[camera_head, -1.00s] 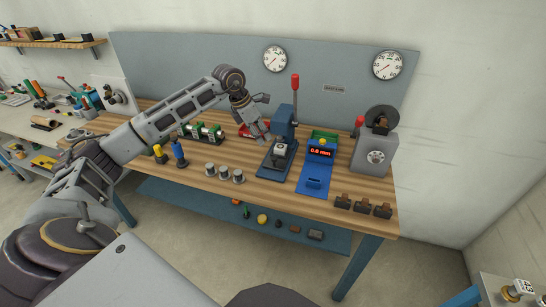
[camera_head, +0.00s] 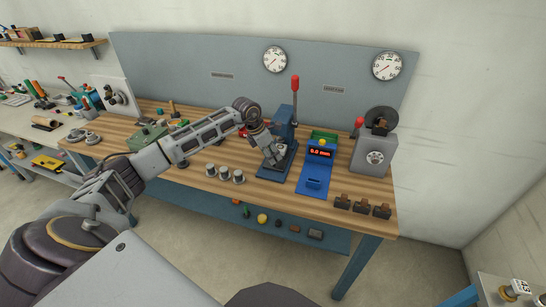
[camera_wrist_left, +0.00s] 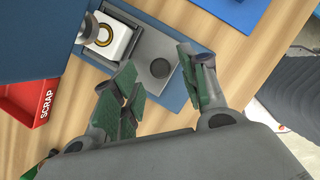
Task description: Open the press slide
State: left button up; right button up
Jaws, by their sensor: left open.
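The blue press (camera_head: 285,125) with its red-tipped lever stands on the wooden bench. Its slide shows in the left wrist view as a grey plate (camera_wrist_left: 152,48) with a round dark knob (camera_wrist_left: 160,68) near the front. A white block with a gold ring (camera_wrist_left: 108,34) sits behind the knob, partly under the press head. My left gripper (camera_head: 276,155) is at the front of the press. In the left wrist view it (camera_wrist_left: 160,82) is open, its green-padded fingers on either side of the knob's line, with nothing between them. My right gripper is out of view.
A blue gauge with a red display (camera_head: 320,152) stands right of the press. Several grey cylinders (camera_head: 224,172) stand left of it. A red scrap bin (camera_wrist_left: 30,100) is beside the press. A grey machine (camera_head: 373,155) is further right.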

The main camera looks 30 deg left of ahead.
pick_arm(q)
jog(key=shift+x, duration=1.25)
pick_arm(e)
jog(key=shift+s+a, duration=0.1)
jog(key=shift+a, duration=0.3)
pick_arm(q)
jog(key=shift+c, duration=0.4)
jog(key=c, duration=0.5)
grip_shut()
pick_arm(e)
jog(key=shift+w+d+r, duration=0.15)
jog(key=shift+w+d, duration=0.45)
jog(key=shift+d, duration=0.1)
